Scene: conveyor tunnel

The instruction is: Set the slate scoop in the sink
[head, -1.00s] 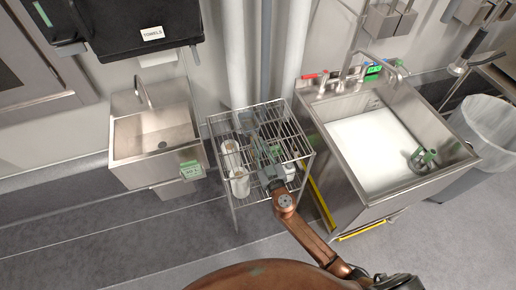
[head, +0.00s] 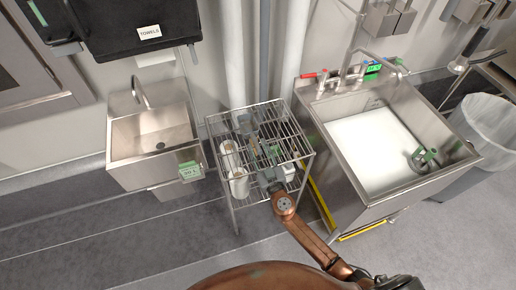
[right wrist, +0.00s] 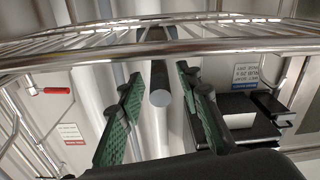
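The slate scoop (head: 246,122) appears as a grey shape on the wire rack, partly covered by bars. In the right wrist view its dark handle (right wrist: 159,84) points toward me, with its round end between my fingers and a gap on each side. The large steel sink (head: 321,122) stands right of the rack, with a white basin floor. My left gripper is not in view.
White canisters (head: 238,186) stand in the rack (head: 234,212) at its left. A green-and-grey item (head: 424,157) lies in the large sink's right side. A smaller hand sink (head: 125,165) is at left and a bin (head: 486,125) at far right. Rack bars cross close before the wrist camera.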

